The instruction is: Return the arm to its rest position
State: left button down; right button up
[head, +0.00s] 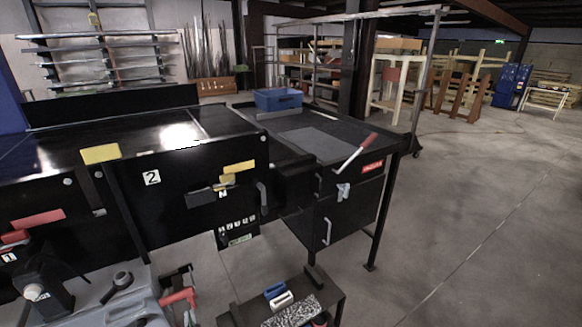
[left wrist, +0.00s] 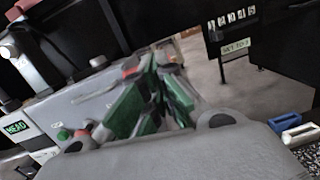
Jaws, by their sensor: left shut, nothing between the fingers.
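My left gripper (head: 183,284) is low in the left part of the head view, near the lower edge, in front of the black cabinets. In the left wrist view its green and black fingers (left wrist: 157,72) are closed together with nothing held between them. The fingers are clear of the counter (head: 166,137) and of the cabinet front marked 2 (head: 152,178). My right gripper is in neither view.
A low black stand (head: 337,293) in front holds blue (head: 275,290) and white (head: 281,300) blocks. A blue bin (head: 278,99) sits on the far counter. A red-handled lever (head: 357,152) sticks up at its right end. Open concrete floor (head: 480,220) lies right.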

pick_arm(q)
jog(key=w+d+r+m+t+h, duration=0.2)
jog(key=w+d+r+m+h, duration=0.15)
jog(key=d+m+h, duration=0.6)
jog(key=s+d+f+m+g+h, duration=0.1)
jog(key=d+f+m+g+h, duration=0.2)
jog(key=m, duration=0.8)
jog(key=s+d+f+m+g+h, duration=0.1)
jog(key=d+m+g+h, duration=0.2)
jog(key=m, duration=0.7)
jog(key=s+a+f+m+g+y, duration=0.3)
jog(key=s+a+m+g+y, duration=0.3)
jog(key=s+a+m+g, duration=0.5)
jog(key=s+a+f+m, duration=0.1)
jog(key=s+f, duration=0.1)
jog(key=f, duration=1.5)
jog(key=s+f, duration=0.2)
jog(key=f, duration=1.5)
jog(key=s+a+f, duration=0.2)
jog(key=s+f, duration=0.7)
jog(key=s, duration=0.1)
jog(key=s+a+f+g, duration=0.1)
jog(key=s+a+f, duration=0.1)
jog(key=s+f, duration=0.8)
jog(key=shift+s+f, duration=0.3)
jog(key=shift+s, duration=0.5)
